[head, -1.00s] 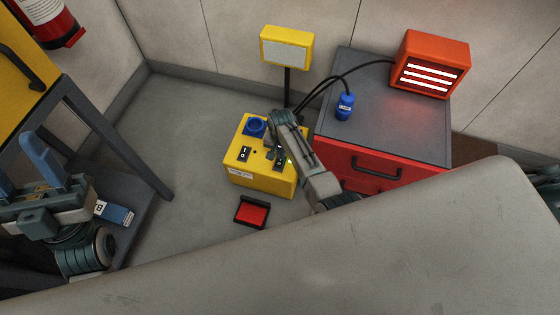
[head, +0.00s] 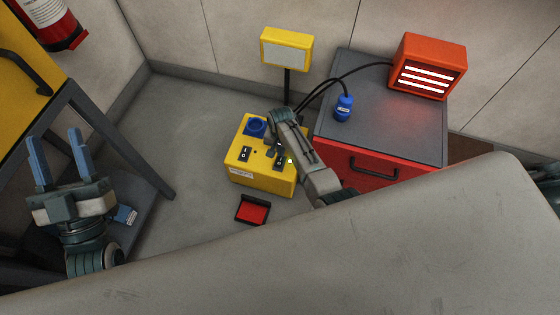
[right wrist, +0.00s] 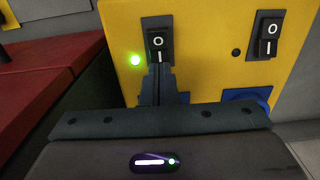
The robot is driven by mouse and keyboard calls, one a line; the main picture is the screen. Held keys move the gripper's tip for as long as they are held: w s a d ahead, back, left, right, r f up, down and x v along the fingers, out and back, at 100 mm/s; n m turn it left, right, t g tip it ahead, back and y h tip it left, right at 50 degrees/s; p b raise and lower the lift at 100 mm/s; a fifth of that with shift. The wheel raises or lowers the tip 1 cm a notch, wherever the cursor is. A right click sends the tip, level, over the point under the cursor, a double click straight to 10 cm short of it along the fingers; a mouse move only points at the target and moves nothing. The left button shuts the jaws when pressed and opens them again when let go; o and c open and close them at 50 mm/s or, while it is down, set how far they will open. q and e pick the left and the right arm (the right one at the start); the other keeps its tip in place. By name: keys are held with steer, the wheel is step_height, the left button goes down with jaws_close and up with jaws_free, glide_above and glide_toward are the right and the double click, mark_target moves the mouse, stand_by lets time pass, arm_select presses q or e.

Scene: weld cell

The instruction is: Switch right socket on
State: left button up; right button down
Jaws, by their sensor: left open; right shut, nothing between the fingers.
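The yellow socket box (head: 255,175) stands on the floor in the head view. Its left switch (head: 245,153) and right switch (head: 279,163) are on top, and a blue socket (head: 256,126) shows at the left. My right gripper (head: 275,151) is shut and empty over the box. In the right wrist view its fingertips (right wrist: 161,72) are at the lower end of the right switch (right wrist: 158,42); contact is unclear. A green light (right wrist: 135,60) glows beside that switch. The other switch (right wrist: 268,35) has a dark lamp (right wrist: 236,52). My left gripper (head: 57,155) is open and empty, far left.
A red cart (head: 384,145) stands right of the box, with a blue plug (head: 344,107) and a glowing orange heater (head: 430,66). A yellow lamp (head: 287,48) stands behind the box. A red-and-black object (head: 252,210) lies in front. A dark-framed table (head: 120,140) is at left.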

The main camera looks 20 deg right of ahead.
mark_target(281, 159)
steer(key=shift+r+p, duration=0.3)
steer(key=shift+r, duration=0.05)
steer(key=shift+r+p, duration=0.3)
steer(key=shift+p, duration=0.05)
steer(key=shift+r, duration=0.2)
arm_select(q)
steer(key=shift+f+n+g+y+p, duration=0.65)
steer(key=shift+f+g, duration=3.55)
steer(key=shift+f, duration=2.2)
arm_select(e)
steer(key=shift+r, duration=0.55)
steer(key=shift+r+p, duration=0.25)
steer(key=shift+p, duration=0.25)
steer(key=shift+r+p, duration=0.3)
arm_select(q)
steer(key=s+d+f+g, duration=0.1)
steer(key=s+f+g, duration=0.6)
steer(key=f, duration=0.3)
steer(key=shift+s+d+f+g+h, duration=0.15)
steer(key=shift+d+f+g+h, duration=0.2)
steer(key=shift+d+g+h, duration=0.1)
arm_select(e)
steer(key=shift+r, duration=0.2)
